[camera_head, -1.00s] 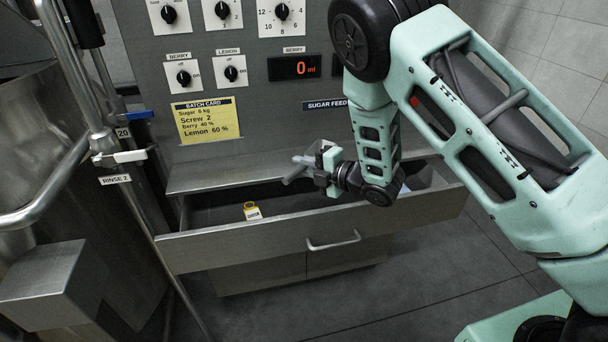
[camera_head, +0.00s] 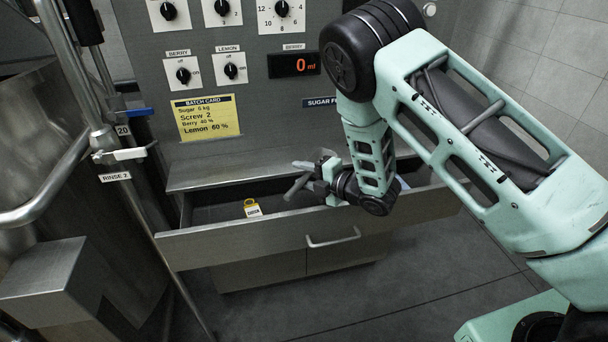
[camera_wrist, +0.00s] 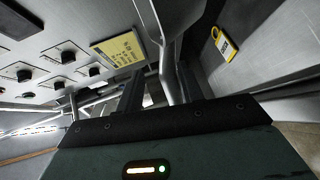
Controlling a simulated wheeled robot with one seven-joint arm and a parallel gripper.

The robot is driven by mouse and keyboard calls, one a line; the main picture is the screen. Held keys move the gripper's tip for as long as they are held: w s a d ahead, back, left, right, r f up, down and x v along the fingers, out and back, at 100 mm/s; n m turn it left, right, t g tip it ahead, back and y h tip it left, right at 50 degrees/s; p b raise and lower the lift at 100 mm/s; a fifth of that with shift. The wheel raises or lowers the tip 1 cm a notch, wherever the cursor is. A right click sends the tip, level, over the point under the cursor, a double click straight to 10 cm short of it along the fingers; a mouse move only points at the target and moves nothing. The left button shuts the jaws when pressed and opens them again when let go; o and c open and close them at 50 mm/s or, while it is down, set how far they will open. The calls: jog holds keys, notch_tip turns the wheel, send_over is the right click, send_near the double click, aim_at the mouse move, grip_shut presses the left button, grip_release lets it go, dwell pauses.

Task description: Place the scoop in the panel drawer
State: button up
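The panel drawer (camera_head: 270,243) is pulled open below the control panel, with its grey front and bar handle facing me. My gripper (camera_head: 318,180) is over the drawer opening, close above the front edge. It is shut on the grey scoop (camera_head: 296,188), which sticks out to the left and slants downward over the opening. In the wrist view the scoop (camera_wrist: 165,55) shows as a grey metal piece between the dark fingers (camera_wrist: 160,92). The scoop's full shape is hard to make out, and I cannot tell whether it touches the drawer.
A yellow padlock-like tag (camera_head: 252,208) is in the drawer's left part; it also shows in the wrist view (camera_wrist: 225,45). The panel with knobs (camera_head: 183,75) and yellow batch card (camera_head: 206,118) rises behind. A metal post (camera_head: 112,150) stands at the left.

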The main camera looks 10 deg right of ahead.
jog(key=shift+r, duration=0.15)
jog(key=shift+r+p, duration=0.3)
jog(key=shift+p, duration=0.15)
jog(key=b+v, duration=0.4)
jog(key=v, duration=0.8)
jog(key=shift+f, duration=0.1)
